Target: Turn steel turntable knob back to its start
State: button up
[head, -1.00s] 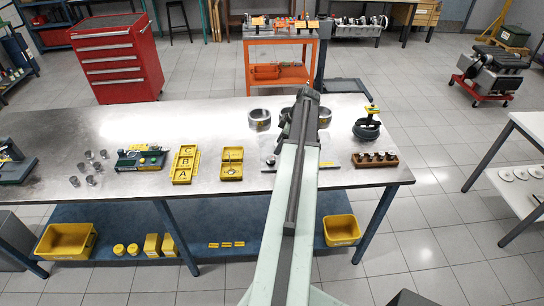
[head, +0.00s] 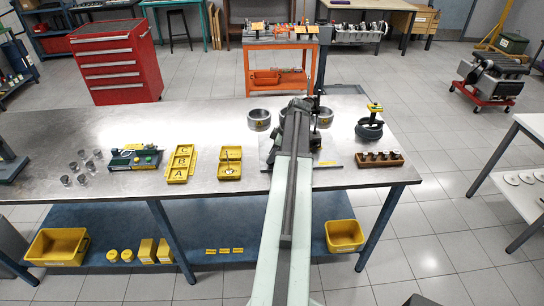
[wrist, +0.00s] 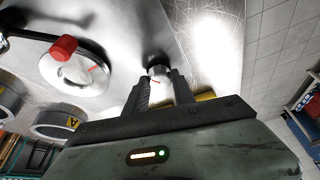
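In the wrist view my gripper (wrist: 160,82) has one finger on each side of a small round steel knob (wrist: 159,71) with a short red mark. The fingertips are close to the knob's sides; I cannot tell whether they press on it. Left of it is a pale round disc (wrist: 93,73) with a red line and a red knob (wrist: 63,48) at its edge. In the head view my arm reaches over the right part of the bench and hides the steel knob and most of the plate (head: 266,153) there.
Grey rings (head: 259,120) stand beside the arm on the steel bench (head: 110,197). To the right are a dark ring-shaped part (head: 369,131) with a yellow top and a wooden block (head: 379,160) with several small parts. Yellow trays (head: 181,163) lie left.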

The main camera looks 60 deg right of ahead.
jog(key=shift+a, duration=0.2)
grip_shut()
jog(key=shift+d, duration=0.15)
jog(key=shift+m, duration=0.4)
jog(key=m+h, duration=0.1)
jog(key=m, duration=0.1)
jog(key=m+h, duration=0.1)
jog(key=m, duration=0.1)
jog(key=shift+s+a+m, duration=0.1)
jog(key=shift+a+m, duration=0.1)
jog(key=shift+m, duration=0.1)
jog(key=m+h, duration=0.1)
jog(key=m, duration=0.2)
jog(key=m+h, duration=0.1)
jog(key=m, duration=0.2)
jog(key=shift+a+g, duration=0.1)
jog(key=shift+g, duration=0.2)
jog(key=m, duration=0.2)
jog(key=m+g+h, duration=0.1)
jog(key=m, duration=0.1)
jog(key=m+g+h, duration=0.1)
jog(key=m, duration=0.1)
jog(key=shift+w+m, duration=0.3)
jog(key=shift+m, duration=0.1)
jog(key=m+g, duration=0.2)
jog(key=m, duration=0.3)
jog(key=shift+w+m, duration=0.1)
jog(key=shift+m, duration=0.3)
